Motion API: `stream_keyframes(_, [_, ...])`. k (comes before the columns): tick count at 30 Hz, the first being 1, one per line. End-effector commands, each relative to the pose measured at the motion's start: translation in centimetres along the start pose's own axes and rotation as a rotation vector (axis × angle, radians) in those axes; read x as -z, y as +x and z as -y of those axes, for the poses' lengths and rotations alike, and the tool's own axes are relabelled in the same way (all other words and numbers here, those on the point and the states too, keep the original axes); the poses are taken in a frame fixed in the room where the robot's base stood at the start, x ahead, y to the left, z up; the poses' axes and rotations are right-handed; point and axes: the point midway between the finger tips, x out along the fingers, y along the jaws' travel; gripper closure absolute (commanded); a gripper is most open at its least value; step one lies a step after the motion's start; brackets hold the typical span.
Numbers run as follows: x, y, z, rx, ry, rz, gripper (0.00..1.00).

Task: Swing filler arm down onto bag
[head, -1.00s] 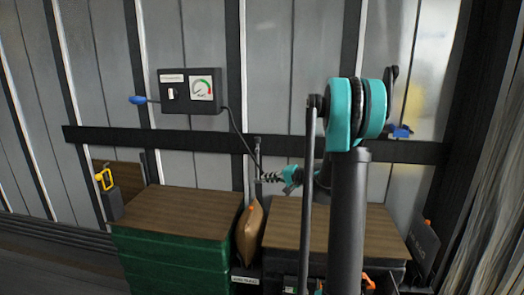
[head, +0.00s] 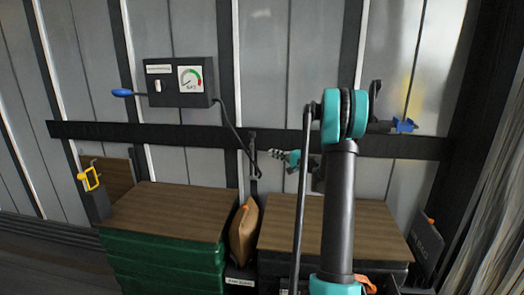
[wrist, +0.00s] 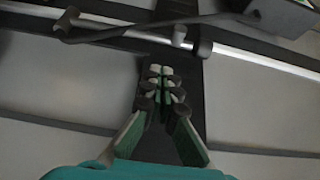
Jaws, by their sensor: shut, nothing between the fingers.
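The brown bag (head: 244,232) stands upright in the gap between two wood-topped stacks. Above it, a slim grey filler arm (head: 253,152) hangs from the black wall rail, with a dark hose running to its lower end. It also shows in the wrist view (wrist: 125,30), lying along a pale strip near the top. My gripper (head: 272,153) is just right of the filler arm in the head view, apart from it, about level with its upper part. In the wrist view my gripper (wrist: 161,73) has its fingers together and empty, in front of the black rail. The bag is out of the wrist view.
A black gauge box (head: 180,82) with a blue-handled lever (head: 122,93) is on the wall, upper left. The left stack (head: 180,212) and right stack (head: 380,228) flank the bag. A yellow-handled tool (head: 90,179) stands at far left. The hose loops near my gripper.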

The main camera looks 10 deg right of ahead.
Motion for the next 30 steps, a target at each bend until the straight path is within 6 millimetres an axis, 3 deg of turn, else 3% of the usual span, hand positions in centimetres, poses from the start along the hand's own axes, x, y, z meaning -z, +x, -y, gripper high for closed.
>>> stream_keyframes(18, [-0.1,8.9,0.0,-0.001,0.0,0.002,1.0])
stream_keyframes(30, [0.0,9.8,0.0,-0.001,0.0,0.0,1.0])
